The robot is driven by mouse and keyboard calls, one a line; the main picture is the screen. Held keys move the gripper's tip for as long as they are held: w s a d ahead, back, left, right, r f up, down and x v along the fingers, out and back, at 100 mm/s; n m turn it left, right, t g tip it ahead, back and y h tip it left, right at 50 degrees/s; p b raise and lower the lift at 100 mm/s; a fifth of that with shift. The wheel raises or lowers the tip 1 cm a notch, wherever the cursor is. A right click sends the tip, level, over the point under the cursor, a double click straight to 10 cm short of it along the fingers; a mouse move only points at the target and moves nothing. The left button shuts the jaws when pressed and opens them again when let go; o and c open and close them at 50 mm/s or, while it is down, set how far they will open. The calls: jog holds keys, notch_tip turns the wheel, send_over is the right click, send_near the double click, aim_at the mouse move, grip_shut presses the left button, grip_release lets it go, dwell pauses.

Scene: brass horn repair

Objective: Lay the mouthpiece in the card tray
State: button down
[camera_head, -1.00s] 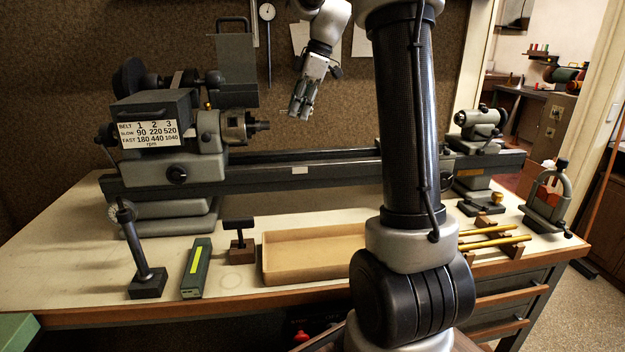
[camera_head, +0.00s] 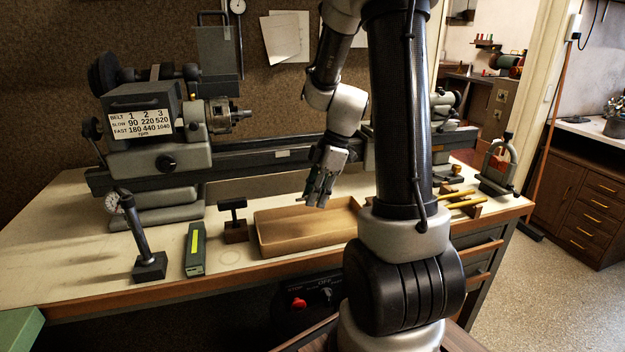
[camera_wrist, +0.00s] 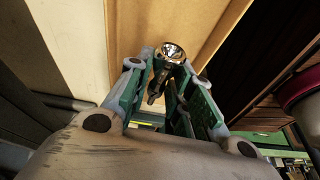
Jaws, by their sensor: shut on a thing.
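The card tray (camera_head: 312,241) is a shallow tan open box on the bench, left of my arm in the head view; its bare floor and a wall also show in the wrist view (camera_wrist: 203,18). My gripper (camera_head: 318,193) points down above the tray. In the wrist view my gripper (camera_wrist: 168,68) is shut on the mouthpiece (camera_wrist: 172,52), a shiny silver piece with its round cup end facing the camera. Its narrower part runs back between the fingers and is partly hidden. In the head view the mouthpiece is too small to make out clearly.
A lathe (camera_head: 160,160) spans the back of the bench. Left of the tray stand a small dark T-shaped tool (camera_head: 234,222), a green box (camera_head: 195,250) and a dial gauge stand (camera_head: 150,264). Yellow rods (camera_head: 466,202) lie to the right. The tray looks empty.

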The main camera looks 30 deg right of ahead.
aim_at(311, 230)
dwell(0.4)
jog(key=shift+f, duration=3.75)
jog(key=c, duration=1.2)
grip_release()
jog(key=shift+o, duration=0.3)
jog(key=o, duration=0.5)
jog(key=shift+r, duration=4)
